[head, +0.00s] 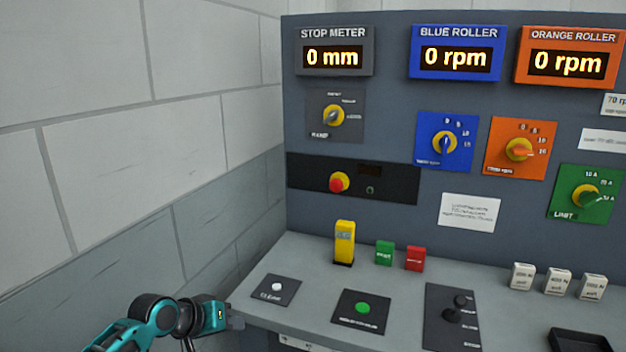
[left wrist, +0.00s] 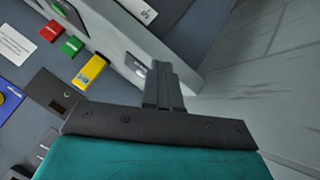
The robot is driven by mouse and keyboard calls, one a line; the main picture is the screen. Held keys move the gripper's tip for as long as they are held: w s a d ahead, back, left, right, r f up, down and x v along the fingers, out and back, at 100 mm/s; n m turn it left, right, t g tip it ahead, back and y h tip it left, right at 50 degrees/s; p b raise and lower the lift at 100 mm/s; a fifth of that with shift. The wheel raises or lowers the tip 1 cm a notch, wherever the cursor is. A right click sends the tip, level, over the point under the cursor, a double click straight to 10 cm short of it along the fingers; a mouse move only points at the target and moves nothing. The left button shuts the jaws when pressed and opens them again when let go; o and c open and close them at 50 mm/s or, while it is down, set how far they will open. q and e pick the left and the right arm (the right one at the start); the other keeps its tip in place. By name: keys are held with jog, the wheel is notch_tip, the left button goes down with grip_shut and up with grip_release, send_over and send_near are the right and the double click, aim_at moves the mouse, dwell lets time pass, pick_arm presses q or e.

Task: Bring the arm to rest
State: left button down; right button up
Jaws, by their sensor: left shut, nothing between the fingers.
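My left gripper (head: 236,321) is at the bottom of the head view, at the left front corner of the grey console desk (head: 315,262). Its teal arm comes in from the lower left. In the left wrist view the fingers (left wrist: 161,85) are together with nothing between them, close to the desk's edge; I cannot tell whether they touch it. My right gripper is in neither view.
The desk carries a white-button plate (head: 276,290), a green-button plate (head: 361,312), a joystick plate (head: 452,318), a yellow block (head: 344,243), and small green (head: 384,253) and red (head: 415,258) blocks. White blocks (head: 557,282) and a black tray (head: 580,341) stand right. A block wall (head: 110,130) is left.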

pick_arm(q)
jog(key=s+d+f+m+t, duration=0.1)
jog(key=s+d+f, duration=0.2)
jog(key=s+f, duration=0.85)
jog(key=s+a+m+t+y, duration=0.1)
jog(key=s+a, duration=0.1)
jog(key=s, duration=0.6)
jog(key=s+a+m+t+y, duration=0.1)
jog(key=s+a+y, duration=0.1)
jog(key=s, duration=0.7)
jog(key=shift+y, duration=0.3)
